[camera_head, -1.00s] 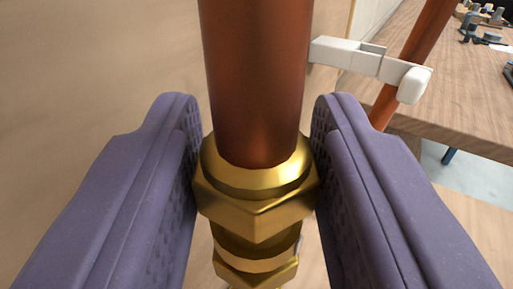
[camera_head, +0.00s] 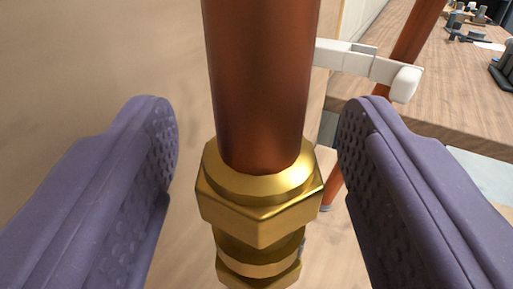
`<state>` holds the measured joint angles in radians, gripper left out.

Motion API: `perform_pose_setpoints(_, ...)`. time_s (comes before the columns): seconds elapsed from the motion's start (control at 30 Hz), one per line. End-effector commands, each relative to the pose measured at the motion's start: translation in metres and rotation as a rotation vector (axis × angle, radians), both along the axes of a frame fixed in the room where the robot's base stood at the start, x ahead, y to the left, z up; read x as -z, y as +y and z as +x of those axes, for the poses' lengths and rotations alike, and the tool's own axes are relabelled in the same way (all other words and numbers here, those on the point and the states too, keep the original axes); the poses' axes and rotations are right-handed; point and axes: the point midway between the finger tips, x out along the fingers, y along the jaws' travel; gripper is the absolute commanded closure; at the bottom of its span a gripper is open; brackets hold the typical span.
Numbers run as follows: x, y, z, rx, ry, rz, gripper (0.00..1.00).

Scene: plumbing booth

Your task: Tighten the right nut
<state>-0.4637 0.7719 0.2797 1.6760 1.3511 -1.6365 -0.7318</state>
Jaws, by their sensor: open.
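A brass hex nut (camera_head: 258,212) sits around the lower end of a thick copper pipe (camera_head: 262,80) in the middle of the view. More brass fitting (camera_head: 258,258) shows below it. My gripper (camera_head: 258,125) is open, with one purple padded finger on each side of the nut and pipe. There is a clear gap between each finger and the nut, so neither touches it. The fitting's lower end is cut off by the bottom edge of the picture. The frame does not show how tight the nut is.
A white clip bracket (camera_head: 365,65) reaches right from behind the pipe to a second copper pipe (camera_head: 415,38). A wooden bench (camera_head: 440,95) with small dark tools on it stands at the back right. A plain tan wall (camera_head: 90,60) fills the left.

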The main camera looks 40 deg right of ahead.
Motion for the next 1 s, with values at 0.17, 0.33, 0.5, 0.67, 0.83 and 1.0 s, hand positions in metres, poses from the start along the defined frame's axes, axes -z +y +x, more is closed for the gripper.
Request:
perform_pose_setpoints(0.17,-0.001,0.013,-0.012,-0.004,0.002,0.001,0.38)
perform_pose_setpoints(0.33,-0.003,0.036,-0.035,-0.004,0.001,-0.001,0.38)
perform_pose_setpoints(0.5,-0.001,0.051,-0.051,-0.001,0.000,-0.001,0.38)
perform_pose_setpoints(0.67,0.000,0.055,-0.055,0.000,0.000,0.000,0.38)
perform_pose_setpoints(0.83,0.001,0.055,-0.055,0.000,0.000,0.000,0.38)
perform_pose_setpoints(1.0,0.000,0.055,-0.055,0.000,0.000,0.000,0.38)
